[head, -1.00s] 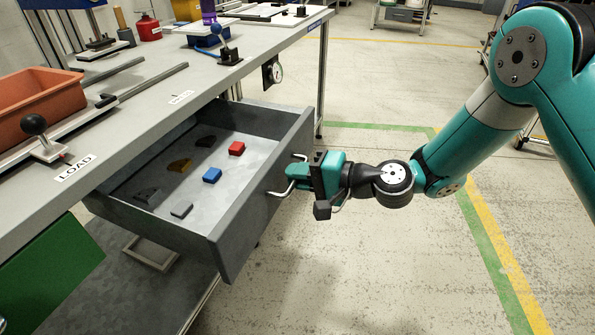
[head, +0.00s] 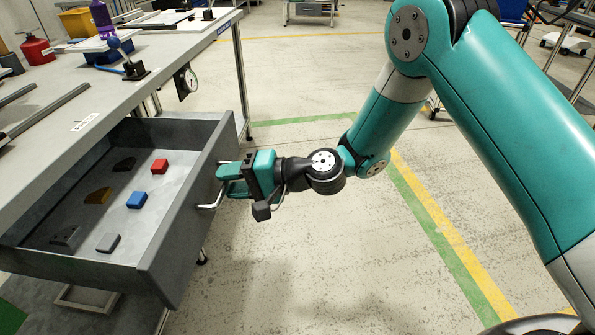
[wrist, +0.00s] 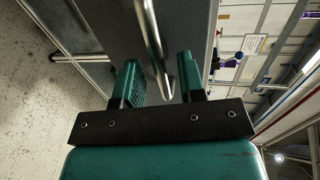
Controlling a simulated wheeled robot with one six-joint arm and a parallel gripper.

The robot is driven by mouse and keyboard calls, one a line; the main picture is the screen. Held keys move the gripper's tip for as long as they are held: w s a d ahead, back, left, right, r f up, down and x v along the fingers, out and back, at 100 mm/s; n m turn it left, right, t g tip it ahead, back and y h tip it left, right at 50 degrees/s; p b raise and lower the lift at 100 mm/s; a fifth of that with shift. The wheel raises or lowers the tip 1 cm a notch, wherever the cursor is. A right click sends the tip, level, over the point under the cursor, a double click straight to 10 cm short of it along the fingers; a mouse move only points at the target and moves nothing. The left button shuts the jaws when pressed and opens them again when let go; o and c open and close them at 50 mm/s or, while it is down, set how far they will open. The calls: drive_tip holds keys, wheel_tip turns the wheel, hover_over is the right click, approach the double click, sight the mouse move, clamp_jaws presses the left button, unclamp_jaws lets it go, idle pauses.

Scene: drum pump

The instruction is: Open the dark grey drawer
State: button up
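The dark grey drawer (head: 187,215) stands pulled well out from under the workbench in the head view, its inside open to sight. Its bent metal handle (head: 212,206) is on the front face, partly hidden by my gripper (head: 228,180). In the wrist view, the handle (wrist: 152,45) runs between the two green fingers of my gripper (wrist: 158,82). The fingers are apart, with a visible gap on the right side of the handle. The handle looks close to the left finger; I cannot tell if they touch.
Several small blocks lie in the drawer, among them a red block (head: 159,166) and a blue block (head: 137,200). The workbench (head: 165,68) is above it, with a gauge (head: 187,82) on its edge. The floor (head: 300,270) in front is clear.

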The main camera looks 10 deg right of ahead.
drive_tip(key=v, duration=1.6)
drive_tip(key=shift+d, duration=0.15)
drive_tip(key=s+d+r+n+g+h, duration=0.25)
drive_tip(key=s+r+n+h, duration=0.25)
drive_tip(key=s, duration=0.4)
drive_tip(key=s+d+r+n+g+h, duration=0.1)
drive_tip(key=s+d+r+n+h, duration=0.4)
drive_tip(key=s, duration=0.5)
wheel_tip(320, 180, up, 19)
drive_tip(key=a+h+p, duration=0.1)
drive_tip(key=p, duration=1.8)
drive_tip(key=shift+r+m, duration=0.2)
drive_tip(key=shift+m, duration=0.2)
